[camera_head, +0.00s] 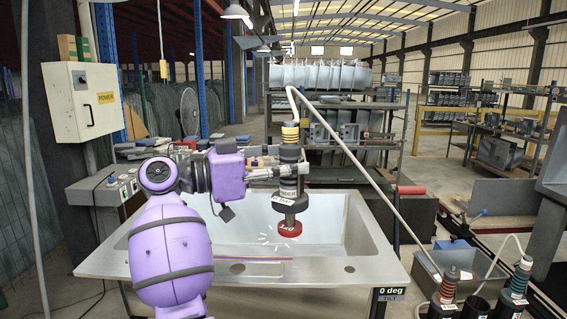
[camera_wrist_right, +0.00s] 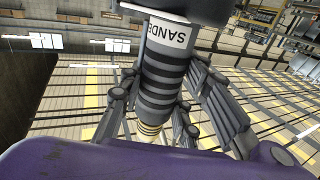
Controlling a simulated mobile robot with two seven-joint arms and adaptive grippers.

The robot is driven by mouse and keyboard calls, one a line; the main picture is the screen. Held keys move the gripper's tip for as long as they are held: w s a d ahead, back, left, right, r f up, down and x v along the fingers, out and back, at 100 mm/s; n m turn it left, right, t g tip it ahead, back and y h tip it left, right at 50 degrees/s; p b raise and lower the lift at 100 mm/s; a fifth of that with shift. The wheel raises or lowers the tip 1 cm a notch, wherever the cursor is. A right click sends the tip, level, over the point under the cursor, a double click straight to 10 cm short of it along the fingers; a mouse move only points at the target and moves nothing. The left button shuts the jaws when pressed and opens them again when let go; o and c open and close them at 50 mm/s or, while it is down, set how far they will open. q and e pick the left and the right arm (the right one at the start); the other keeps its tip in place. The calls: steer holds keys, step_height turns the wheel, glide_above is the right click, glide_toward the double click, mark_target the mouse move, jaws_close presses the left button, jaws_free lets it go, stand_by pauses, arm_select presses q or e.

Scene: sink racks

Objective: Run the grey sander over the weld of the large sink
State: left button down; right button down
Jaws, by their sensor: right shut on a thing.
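The grey sander (camera_head: 290,188) is upright, with yellow rings at its top and a red disc (camera_head: 289,229) at its bottom. My right gripper (camera_head: 283,172) is shut around its body. The right wrist view shows the gripper (camera_wrist_right: 160,112) around the ribbed sander handle (camera_wrist_right: 163,75). The large sink (camera_head: 350,285) is a steel basin with a wide rim. The red disc hangs over the basin near its front side; contact cannot be told. A bluish and brown weld line (camera_head: 240,259) runs along the front rim. White streaks show beside the disc. My left gripper is not in view.
A pale hose (camera_head: 345,147) runs from the sander's top towards the lower right. Two other tools, one red-ringed (camera_head: 447,291) and one green-ringed (camera_head: 518,283), stand at the lower right. A grey bin (camera_head: 455,268) is right of the sink. A display reads 0 deg tilt.

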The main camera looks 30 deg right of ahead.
mark_target(289, 198)
steer(key=shift+s+r, duration=0.25)
steer(key=shift+s, duration=0.25)
steer(key=shift+w+a+f, duration=0.15)
steer(key=shift+w+f, duration=0.1)
steer(key=shift+f, duration=0.45)
step_height(289, 198, down, 2)
steer(key=shift+f, duration=0.25)
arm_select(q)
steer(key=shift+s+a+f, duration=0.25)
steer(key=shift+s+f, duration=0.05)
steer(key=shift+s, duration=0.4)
arm_select(e)
steer(key=shift+f, duration=1.05)
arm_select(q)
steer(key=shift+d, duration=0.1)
arm_select(e)
steer(key=shift+f, duration=0.65)
